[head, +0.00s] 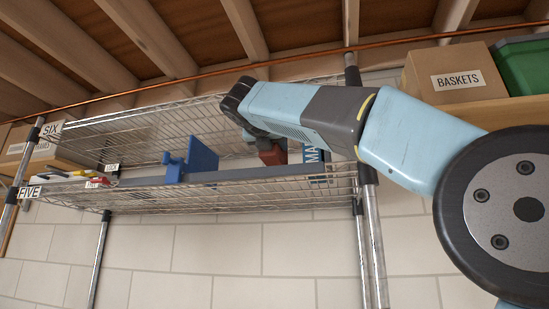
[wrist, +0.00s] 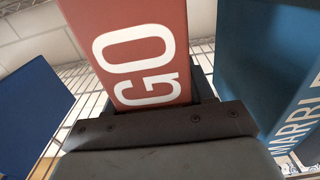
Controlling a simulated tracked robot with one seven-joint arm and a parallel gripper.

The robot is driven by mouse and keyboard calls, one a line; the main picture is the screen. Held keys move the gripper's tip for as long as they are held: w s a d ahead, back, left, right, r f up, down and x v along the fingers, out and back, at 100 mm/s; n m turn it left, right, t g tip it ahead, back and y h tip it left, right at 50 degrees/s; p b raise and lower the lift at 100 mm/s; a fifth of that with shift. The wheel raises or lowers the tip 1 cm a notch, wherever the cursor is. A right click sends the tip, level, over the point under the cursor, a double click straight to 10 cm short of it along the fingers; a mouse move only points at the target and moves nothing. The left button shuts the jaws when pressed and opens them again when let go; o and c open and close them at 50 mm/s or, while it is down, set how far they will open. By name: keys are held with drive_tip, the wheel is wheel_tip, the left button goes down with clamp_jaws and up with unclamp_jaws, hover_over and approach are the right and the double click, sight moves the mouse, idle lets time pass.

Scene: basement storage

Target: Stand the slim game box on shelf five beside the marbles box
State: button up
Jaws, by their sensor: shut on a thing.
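The slim game box is red with white "GO" lettering (wrist: 145,50). In the wrist view my gripper (wrist: 160,118) is shut on it. In the head view the red box (head: 272,155) shows small beneath my wrist, over shelf five (head: 240,197); whether its base touches the shelf is hidden. The blue marbles box (head: 318,165) stands on shelf five just right of it. It also shows at the right of the wrist view (wrist: 270,70), with a gap between the two boxes.
A blue bookend-like piece (head: 190,162) stands left of the red box, also at the left of the wrist view (wrist: 35,110). Small items (head: 75,172) lie at shelf five's left end. A shelf post (head: 366,200) rises right of the marbles box. Shelf six (head: 130,125) hangs close above.

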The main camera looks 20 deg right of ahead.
sight(273, 164)
drive_tip(key=shift+w+d, duration=0.1)
drive_tip(key=shift+w, duration=0.1)
drive_tip(key=shift+f, duration=1.75)
drive_tip(key=o, duration=1.3)
drive_tip(key=shift+f, duration=0.1)
drive_tip(key=shift+c, duration=0.2)
drive_tip(key=v, duration=1.2)
